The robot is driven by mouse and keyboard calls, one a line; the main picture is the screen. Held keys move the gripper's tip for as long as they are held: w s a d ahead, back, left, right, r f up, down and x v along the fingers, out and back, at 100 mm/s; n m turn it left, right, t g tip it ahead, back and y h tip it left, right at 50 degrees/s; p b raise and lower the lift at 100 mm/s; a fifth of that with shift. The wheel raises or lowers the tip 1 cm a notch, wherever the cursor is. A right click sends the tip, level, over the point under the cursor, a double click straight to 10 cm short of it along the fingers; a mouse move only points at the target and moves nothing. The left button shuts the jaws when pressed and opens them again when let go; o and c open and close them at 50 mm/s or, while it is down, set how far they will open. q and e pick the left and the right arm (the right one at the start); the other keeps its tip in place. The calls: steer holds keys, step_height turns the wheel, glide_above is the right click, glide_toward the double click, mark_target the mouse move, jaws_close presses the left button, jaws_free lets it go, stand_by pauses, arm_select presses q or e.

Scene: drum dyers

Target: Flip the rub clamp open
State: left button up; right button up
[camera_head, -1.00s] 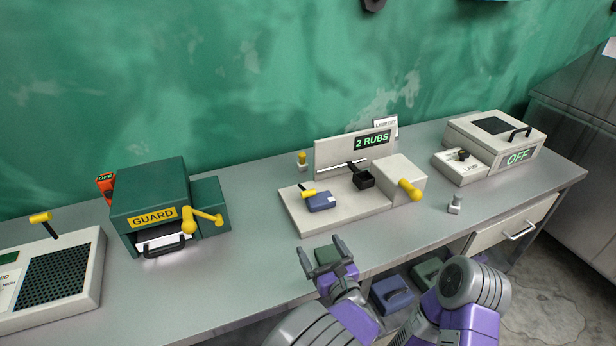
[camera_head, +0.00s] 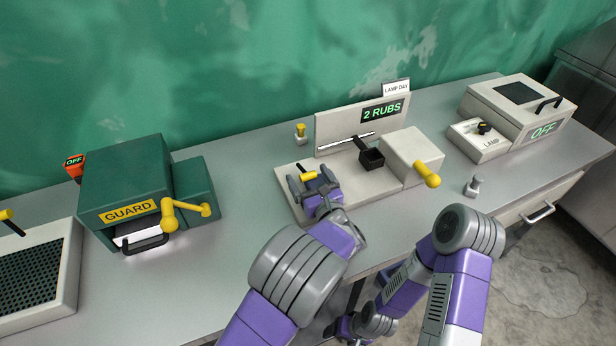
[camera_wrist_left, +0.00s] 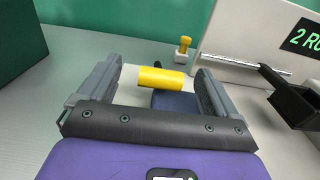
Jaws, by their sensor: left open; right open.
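The rub clamp's yellow handle (camera_head: 309,176) sits on a short black lever at the left of the pale rub tester (camera_head: 372,182). My left gripper (camera_head: 312,182) is open, with one finger on each side of the handle and a visible gap to each. Its hand hides most of the blue block in the head view. My right gripper (camera_head: 338,327) is open, low beyond the bench's front edge, its fingers hard to make out.
A black cup (camera_head: 372,159) on an arm and a yellow crank knob (camera_head: 427,174) stand right of the clamp. The green guard box (camera_head: 135,190) is left, with clear bench between. A small yellow-topped peg (camera_head: 300,131) stands behind. A lamp box (camera_head: 482,140) is farther right.

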arm_select(q)
steer(key=shift+w+a, duration=0.15)
steer(key=shift+w, duration=0.2)
